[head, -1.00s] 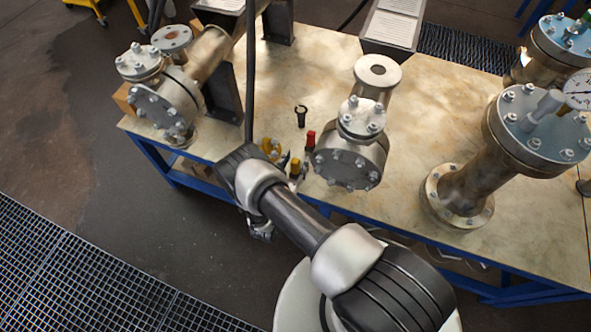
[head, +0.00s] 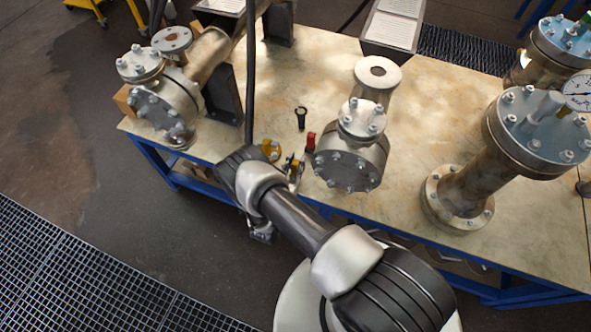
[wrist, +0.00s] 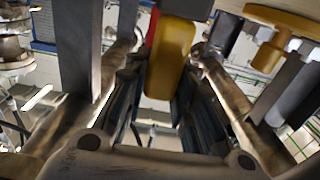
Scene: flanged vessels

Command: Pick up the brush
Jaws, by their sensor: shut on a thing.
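My gripper (wrist: 168,60) shows in the wrist view, its two fingers closing from both sides on a yellow block-like handle with a dark upper part. I take this as the brush (wrist: 171,52); its bristles cannot be made out. In the head view my arm hides most of the gripper. Small yellow and dark parts (head: 291,162) show beside my arm at the table's front edge, and I cannot tell which belong to the brush.
A red-handled tool (head: 310,142), a round yellow piece (head: 271,150) and a black ring-ended tool (head: 301,117) are close by. A flanged vessel (head: 350,160) stands just right. More vessels (head: 475,180) stand farther right. The table (head: 410,150) is bare between them.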

